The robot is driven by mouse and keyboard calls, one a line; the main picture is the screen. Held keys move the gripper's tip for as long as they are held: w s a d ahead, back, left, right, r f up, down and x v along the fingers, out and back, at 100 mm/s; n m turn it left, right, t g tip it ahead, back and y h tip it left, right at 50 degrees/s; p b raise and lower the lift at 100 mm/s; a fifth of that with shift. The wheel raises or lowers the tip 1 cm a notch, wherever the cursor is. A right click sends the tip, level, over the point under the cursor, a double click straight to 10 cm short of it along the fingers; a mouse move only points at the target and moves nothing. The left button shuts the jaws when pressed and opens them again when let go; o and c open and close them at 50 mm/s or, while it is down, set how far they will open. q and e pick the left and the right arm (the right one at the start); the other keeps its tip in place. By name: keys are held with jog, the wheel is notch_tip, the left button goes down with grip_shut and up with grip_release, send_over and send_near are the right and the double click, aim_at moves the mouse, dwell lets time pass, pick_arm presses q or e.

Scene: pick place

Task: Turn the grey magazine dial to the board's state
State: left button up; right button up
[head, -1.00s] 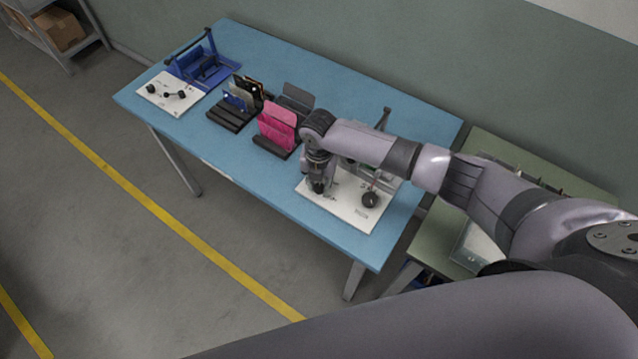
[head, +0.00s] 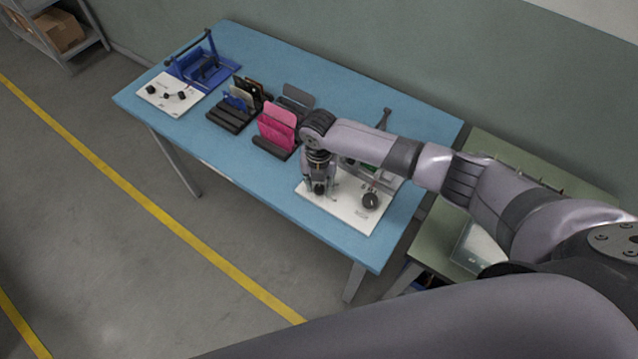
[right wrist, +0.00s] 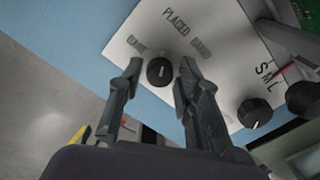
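A white panel (head: 345,217) lies at the near right of the blue table. It carries a dark round dial (head: 319,188) under my right gripper (head: 320,187) and a second dark knob (head: 370,201) to the right. In the right wrist view the dial (right wrist: 160,71) has a pale pointer line and sits between the tips of my right gripper (right wrist: 160,68). The fingers are open, with a gap on each side. Printed words, one reading PLACED, stand around the dial. The second knob (right wrist: 254,112) is beside the letters S M L. My left gripper is out of view.
A pink holder (head: 277,127) and a dark rack (head: 233,115) stand left of the panel. Another white panel (head: 165,104) and a blue fixture (head: 203,66) are at the far left. A green board (right wrist: 309,12) shows beyond the panel. A green table (head: 490,147) adjoins on the right.

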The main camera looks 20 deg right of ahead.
aim_at(319, 187)
jog(key=shift+o, duration=1.1)
notch_tip(319, 187, up, 12)
